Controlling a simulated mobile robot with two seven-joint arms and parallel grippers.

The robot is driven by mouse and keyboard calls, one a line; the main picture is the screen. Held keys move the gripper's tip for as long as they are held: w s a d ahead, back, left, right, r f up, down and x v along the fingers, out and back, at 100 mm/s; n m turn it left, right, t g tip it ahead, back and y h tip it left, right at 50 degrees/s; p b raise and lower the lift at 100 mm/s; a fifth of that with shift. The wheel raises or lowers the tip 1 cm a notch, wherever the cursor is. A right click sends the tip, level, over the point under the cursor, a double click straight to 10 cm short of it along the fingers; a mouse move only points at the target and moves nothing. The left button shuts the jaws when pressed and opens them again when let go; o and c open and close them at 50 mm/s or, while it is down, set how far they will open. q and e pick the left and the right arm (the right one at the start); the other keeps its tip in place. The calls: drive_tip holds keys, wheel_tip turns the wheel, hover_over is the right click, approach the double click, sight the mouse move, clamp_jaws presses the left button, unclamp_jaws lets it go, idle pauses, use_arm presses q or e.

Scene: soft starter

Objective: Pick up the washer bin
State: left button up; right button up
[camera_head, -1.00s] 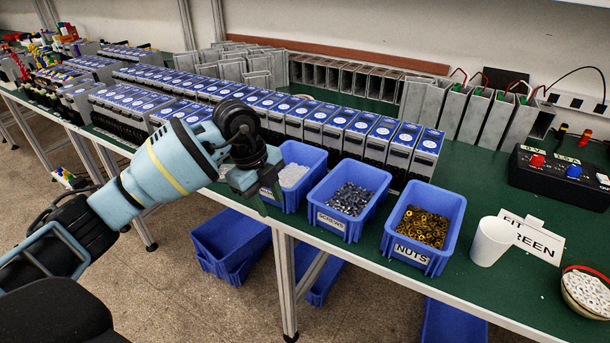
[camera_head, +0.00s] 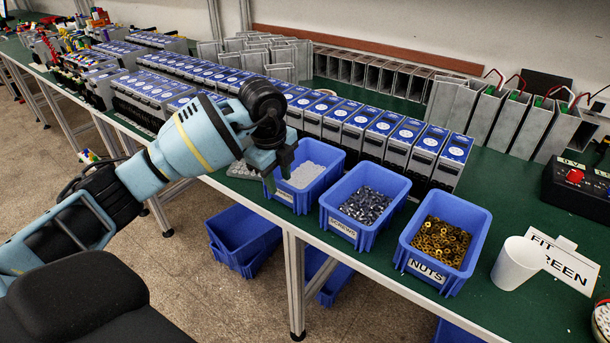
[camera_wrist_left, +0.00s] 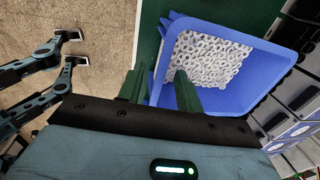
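The washer bin (camera_head: 301,198) is a blue open bin of white washers, leftmost of three blue bins at the green table's front edge. In the left wrist view the bin (camera_wrist_left: 258,54) holds many white rings. My left gripper (camera_head: 279,174) is at its left side, fingers pointing down. In the left wrist view the gripper (camera_wrist_left: 160,90) is open and empty. One finger shows over the bin's opening and the other beside its outer left side. Whether they touch the wall cannot be told. My right gripper is not in view.
The screws bin (camera_head: 364,206) and nuts bin (camera_head: 443,240) stand close on the right, then a white cup (camera_head: 517,263) and a sign (camera_head: 567,262). Rows of blue-topped units (camera_head: 400,150) stand behind. More blue bins (camera_head: 243,238) are below the table.

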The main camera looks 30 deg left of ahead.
sight(285, 203)
use_arm(q)
drive_tip(key=shift+w+d+f, duration=0.1)
drive_tip(key=shift+w+f, duration=0.1)
drive_tip(key=shift+f, duration=1.05)
drive_tip(key=shift+w+d+f, duration=0.1)
drive_tip(key=shift+w+f, duration=0.1)
drive_tip(key=shift+f, duration=1.05)
drive_tip(key=shift+c, duration=0.4)
drive_tip(key=shift+r, duration=0.1)
clamp_jaws()
